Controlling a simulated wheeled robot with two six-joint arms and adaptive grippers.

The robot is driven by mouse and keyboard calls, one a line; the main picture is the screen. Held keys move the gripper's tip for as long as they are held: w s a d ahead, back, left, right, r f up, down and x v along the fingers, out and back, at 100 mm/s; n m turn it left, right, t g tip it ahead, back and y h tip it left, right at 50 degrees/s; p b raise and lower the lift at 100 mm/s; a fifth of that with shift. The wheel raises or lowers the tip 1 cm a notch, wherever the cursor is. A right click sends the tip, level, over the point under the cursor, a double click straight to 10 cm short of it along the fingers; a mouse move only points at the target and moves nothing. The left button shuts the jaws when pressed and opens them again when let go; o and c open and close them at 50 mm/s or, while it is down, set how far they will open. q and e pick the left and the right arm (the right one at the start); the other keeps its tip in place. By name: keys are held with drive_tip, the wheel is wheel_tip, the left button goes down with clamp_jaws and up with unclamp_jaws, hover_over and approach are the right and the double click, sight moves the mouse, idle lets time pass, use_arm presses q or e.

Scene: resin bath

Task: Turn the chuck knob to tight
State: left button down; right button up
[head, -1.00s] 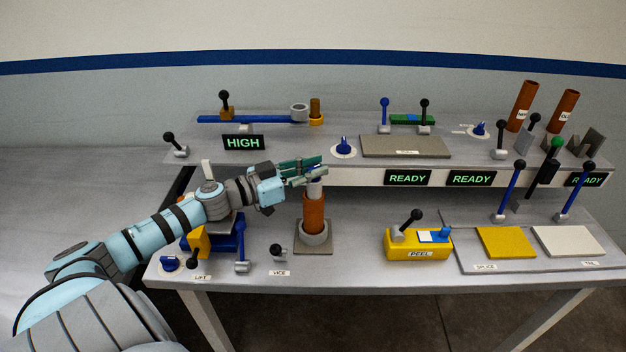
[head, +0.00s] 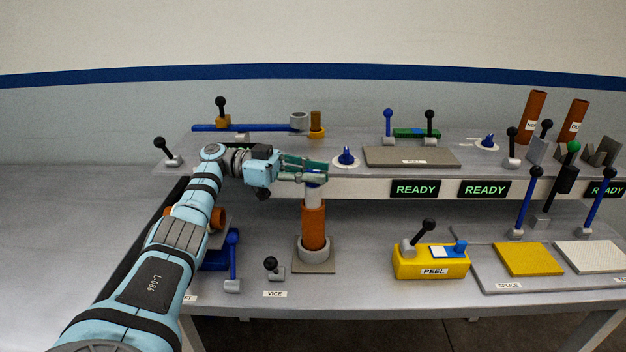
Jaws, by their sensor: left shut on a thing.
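Two blue knobs on round white plates show on the raised shelf: one knob (head: 346,156) just right of my left gripper, another knob (head: 487,142) farther right. I cannot read which one is the chuck knob. My left gripper (head: 318,171) has its green fingers shut on the pale top piece (head: 314,193) of an upright orange tube (head: 313,226). The tube stands in a grey ring holder (head: 314,249) on the lower bench. The fingers partly hide the pale piece. My right gripper is out of view.
Levers and panels crowd the shelf, with a flat grey plate (head: 410,156) in its middle. The yellow PEEL box (head: 430,262) and a small VICE lever (head: 272,268) stand on the lower bench. READY signs (head: 415,189) hang along the shelf edge.

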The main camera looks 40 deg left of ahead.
sight(314, 170)
use_arm(q)
drive_tip(key=shift+s+d+g, duration=0.1)
drive_tip(key=shift+d+g, duration=0.05)
drive_tip(key=shift+g, duration=0.15)
idle(0.4)
drive_tip(key=c, duration=1.7)
unclamp_jaws()
drive_tip(key=shift+o, duration=0.2)
wheel_tip(314, 170, up, 10)
drive_tip(key=shift+m, duration=0.3)
